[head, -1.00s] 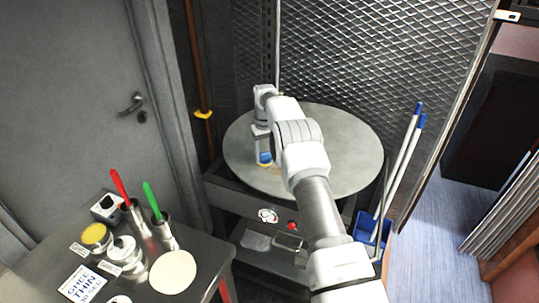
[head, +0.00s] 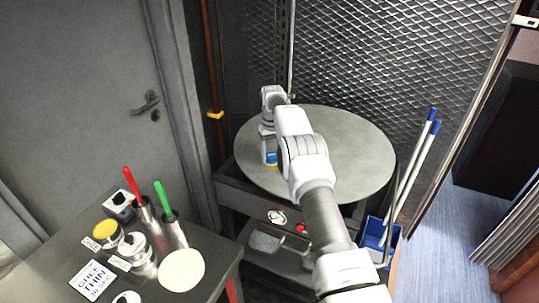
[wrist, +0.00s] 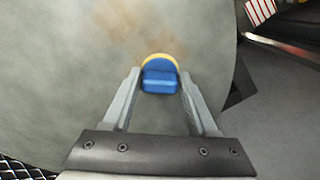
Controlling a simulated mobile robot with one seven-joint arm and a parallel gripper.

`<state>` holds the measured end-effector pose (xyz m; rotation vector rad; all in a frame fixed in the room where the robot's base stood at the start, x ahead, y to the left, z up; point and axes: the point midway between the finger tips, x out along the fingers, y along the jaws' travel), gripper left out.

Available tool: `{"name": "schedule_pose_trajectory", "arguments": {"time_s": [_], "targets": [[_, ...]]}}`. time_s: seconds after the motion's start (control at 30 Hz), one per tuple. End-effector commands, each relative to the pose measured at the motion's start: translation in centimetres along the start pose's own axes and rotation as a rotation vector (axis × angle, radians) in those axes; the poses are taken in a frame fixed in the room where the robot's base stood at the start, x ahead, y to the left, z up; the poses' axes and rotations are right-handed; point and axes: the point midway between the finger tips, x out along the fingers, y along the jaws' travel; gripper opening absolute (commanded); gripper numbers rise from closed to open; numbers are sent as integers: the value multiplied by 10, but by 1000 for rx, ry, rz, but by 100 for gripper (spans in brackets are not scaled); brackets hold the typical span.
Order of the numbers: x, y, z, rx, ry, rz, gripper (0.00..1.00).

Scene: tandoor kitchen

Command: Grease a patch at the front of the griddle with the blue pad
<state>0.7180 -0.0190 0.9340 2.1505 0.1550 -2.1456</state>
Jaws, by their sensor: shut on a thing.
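The round grey griddle (head: 345,155) stands in front of the mesh wall; its surface also fills much of the wrist view (wrist: 60,70). My gripper (wrist: 160,82) is shut on the blue pad (wrist: 159,76), holding it by its blue block. A yellow rim shows along the pad's far side. In the head view the pad (head: 271,158) is over the left front part of the griddle, close to its edge. It looks low against the surface, but I cannot tell contact for certain. Faint brownish patches mark the griddle beyond the pad in the wrist view.

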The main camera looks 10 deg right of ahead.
Motion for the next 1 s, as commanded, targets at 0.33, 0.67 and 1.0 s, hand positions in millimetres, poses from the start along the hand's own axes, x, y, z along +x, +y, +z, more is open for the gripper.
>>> {"name": "schedule_pose_trajectory", "arguments": {"time_s": [0.33, 0.67, 1.0], "targets": [[1, 17, 19, 2, -3, 1, 14], [0, 28, 30, 3, -3, 1, 14], [0, 47, 48, 2, -1, 1, 14]]}}
